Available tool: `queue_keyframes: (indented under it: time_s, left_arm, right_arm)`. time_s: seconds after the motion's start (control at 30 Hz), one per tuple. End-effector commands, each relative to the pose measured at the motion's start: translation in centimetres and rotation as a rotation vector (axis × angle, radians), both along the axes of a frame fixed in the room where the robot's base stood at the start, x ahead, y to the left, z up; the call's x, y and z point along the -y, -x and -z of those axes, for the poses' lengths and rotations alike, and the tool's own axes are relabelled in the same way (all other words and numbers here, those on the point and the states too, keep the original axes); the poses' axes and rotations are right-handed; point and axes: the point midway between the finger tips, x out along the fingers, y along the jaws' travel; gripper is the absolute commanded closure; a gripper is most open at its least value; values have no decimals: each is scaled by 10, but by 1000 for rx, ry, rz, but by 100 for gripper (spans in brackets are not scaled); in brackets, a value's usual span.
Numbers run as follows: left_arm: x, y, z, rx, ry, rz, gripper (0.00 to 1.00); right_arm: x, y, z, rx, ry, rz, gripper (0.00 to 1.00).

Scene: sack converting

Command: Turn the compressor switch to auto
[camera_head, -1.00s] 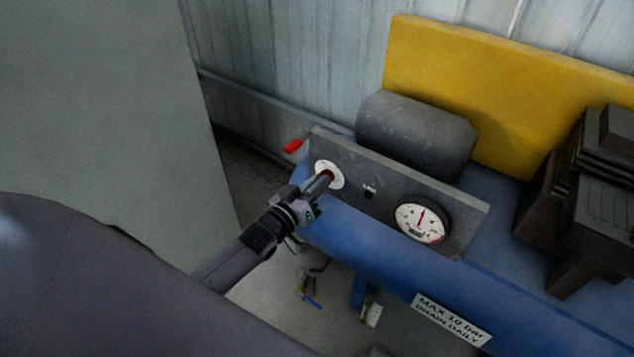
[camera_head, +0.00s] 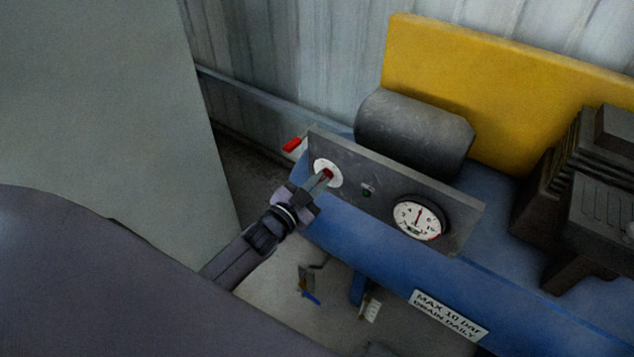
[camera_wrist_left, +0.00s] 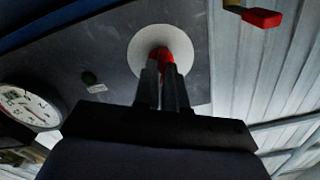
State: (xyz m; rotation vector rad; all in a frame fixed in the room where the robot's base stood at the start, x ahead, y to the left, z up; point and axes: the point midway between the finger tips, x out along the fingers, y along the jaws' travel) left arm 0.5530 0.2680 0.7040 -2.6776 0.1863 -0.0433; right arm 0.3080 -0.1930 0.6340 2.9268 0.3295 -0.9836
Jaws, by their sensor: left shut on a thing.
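The compressor switch is a red knob (camera_head: 328,173) on a round white plate (camera_head: 322,165) at the left end of the grey control panel (camera_head: 385,197). My left gripper (camera_head: 321,181) reaches it from the lower left and is shut on the knob. In the left wrist view the two fingers (camera_wrist_left: 163,88) close around the red knob (camera_wrist_left: 168,66), in front of the white plate (camera_wrist_left: 150,42). The fingers cover part of the knob, and I cannot read any position marks on the plate. My right gripper is not in view.
A small dark-and-green indicator (camera_head: 367,190) and a pressure gauge (camera_head: 418,218) sit right of the switch. A red-handled lever (camera_head: 292,144) sticks out behind the panel's left end. The blue tank (camera_head: 390,255) lies below, with a yellow guard (camera_head: 480,90) behind.

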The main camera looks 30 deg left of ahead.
Motion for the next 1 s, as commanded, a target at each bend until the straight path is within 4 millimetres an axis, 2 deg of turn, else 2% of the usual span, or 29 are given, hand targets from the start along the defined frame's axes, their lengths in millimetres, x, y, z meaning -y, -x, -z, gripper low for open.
queue_keyframes:
  time_s: [0.23,0.7,0.8,1.0]
  left_arm:
    - [0,0,0,9,-67,0,100]
    - [0,0,0,11,-83,1,100]
    - [0,0,1,11,-83,1,64]
    - [0,0,0,11,-81,1,64]
  right_arm:
    - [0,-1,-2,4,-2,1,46]
    - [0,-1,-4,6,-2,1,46]
    - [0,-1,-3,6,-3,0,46]
    - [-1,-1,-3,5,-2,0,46]
